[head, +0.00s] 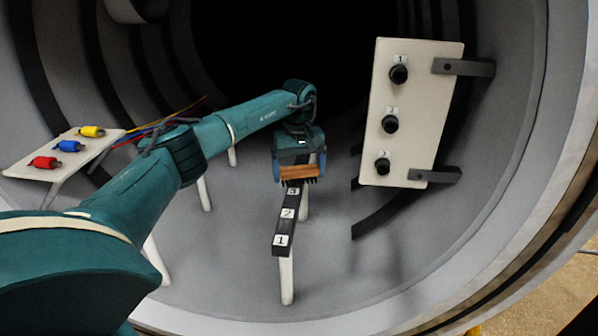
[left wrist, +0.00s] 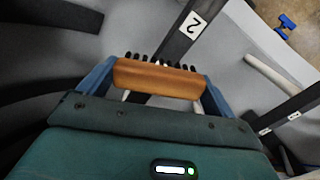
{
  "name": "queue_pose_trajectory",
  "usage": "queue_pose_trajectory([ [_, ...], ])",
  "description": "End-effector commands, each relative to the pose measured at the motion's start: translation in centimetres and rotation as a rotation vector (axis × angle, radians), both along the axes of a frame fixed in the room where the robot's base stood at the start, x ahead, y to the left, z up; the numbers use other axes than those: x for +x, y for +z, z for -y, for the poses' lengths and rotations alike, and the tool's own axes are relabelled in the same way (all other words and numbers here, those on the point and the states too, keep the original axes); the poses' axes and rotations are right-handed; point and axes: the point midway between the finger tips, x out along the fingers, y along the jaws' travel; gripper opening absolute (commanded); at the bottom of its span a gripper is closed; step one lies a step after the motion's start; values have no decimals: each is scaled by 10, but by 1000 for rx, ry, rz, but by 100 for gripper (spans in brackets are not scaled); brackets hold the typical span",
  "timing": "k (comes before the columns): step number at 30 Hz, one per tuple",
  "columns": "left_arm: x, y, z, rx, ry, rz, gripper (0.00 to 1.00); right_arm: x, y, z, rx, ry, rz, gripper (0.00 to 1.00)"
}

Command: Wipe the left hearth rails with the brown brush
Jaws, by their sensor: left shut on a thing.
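My left gripper (head: 300,172) is shut on the brown brush (head: 298,173), whose dark bristles point down. In the left wrist view the brush (left wrist: 158,79) lies across the blue fingers of my gripper (left wrist: 155,78). In the head view the brush is over the far part of a dark hearth rail (head: 284,225) labelled 1, 2 and 3, beside label 3. I cannot tell if the bristles touch it. The rail's label 2 (left wrist: 193,24) shows just beyond the bristles in the left wrist view. A second dark rail (left wrist: 285,112) is at right there. My right gripper is not in view.
A white panel (head: 420,90) with several black knobs stands at right on dark brackets. A pale table (head: 28,167) with red, blue and yellow connectors is at left. White posts (head: 205,194) stand under my arm.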

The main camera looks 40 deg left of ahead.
Motion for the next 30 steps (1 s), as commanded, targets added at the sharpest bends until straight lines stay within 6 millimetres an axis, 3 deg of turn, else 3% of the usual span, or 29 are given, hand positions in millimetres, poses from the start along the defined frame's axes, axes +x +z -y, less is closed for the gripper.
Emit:
queue_pose_trajectory([
  [2,0,9,0,1,0,1,69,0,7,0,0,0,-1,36],
  [13,0,9,0,1,0,1,69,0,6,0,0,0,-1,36],
  [23,0,35,0,0,0,1,69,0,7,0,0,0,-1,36],
  [30,0,37,0,0,0,-1,69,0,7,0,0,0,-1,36],
])
